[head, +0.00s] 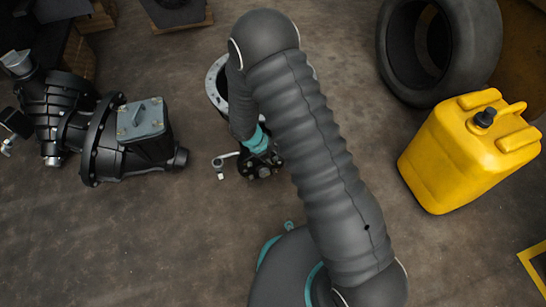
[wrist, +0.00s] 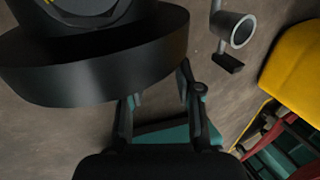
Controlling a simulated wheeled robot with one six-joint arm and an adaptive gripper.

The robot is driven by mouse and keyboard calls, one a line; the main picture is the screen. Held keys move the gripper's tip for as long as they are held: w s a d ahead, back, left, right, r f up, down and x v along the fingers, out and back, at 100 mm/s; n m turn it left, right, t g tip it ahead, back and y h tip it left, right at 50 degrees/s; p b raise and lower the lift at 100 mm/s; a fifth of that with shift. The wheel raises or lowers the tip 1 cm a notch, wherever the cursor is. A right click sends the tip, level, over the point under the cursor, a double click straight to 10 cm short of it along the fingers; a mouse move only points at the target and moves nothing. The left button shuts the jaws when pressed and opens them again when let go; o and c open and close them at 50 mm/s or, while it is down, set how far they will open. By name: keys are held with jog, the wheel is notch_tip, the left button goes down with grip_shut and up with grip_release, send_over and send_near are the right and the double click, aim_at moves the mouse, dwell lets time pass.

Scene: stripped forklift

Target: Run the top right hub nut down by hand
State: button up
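My gripper (head: 260,160) is low in the middle of the head view, beside a small dark part and a light grey bracket (head: 222,165). In the wrist view my gripper (wrist: 160,92) has its two fingers apart, with no part visible between them. A large dark round part (wrist: 110,60) fills the upper left of the wrist view, close to the left fingertip. A dark faceted piece (wrist: 75,12) on it is cut off by the frame edge. I cannot make out the top right hub nut in either view. My arm hides much of the head view's middle.
A black axle assembly (head: 105,135) with a grey cover lies at left. A pale ring-shaped part (head: 217,85) is partly behind my arm. A yellow canister (head: 455,155) and a tyre (head: 440,50) stand at right. Bare floor separates them from my arm.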

jog(key=shift+f, duration=0.1)
jog(key=shift+f+h+b, duration=0.15)
jog(key=shift+h+b, duration=0.15)
jog(key=shift+b, duration=0.25)
jog(key=shift+t+h+b, duration=0.3)
jog(key=shift+h+b, duration=0.05)
jog(key=shift+h, duration=0.45)
jog(key=shift+r+h, duration=0.2)
jog(key=shift+h, duration=0.1)
jog(key=shift+c, duration=0.2)
grip_shut()
jog(key=shift+r, duration=0.1)
jog(key=shift+d, duration=0.15)
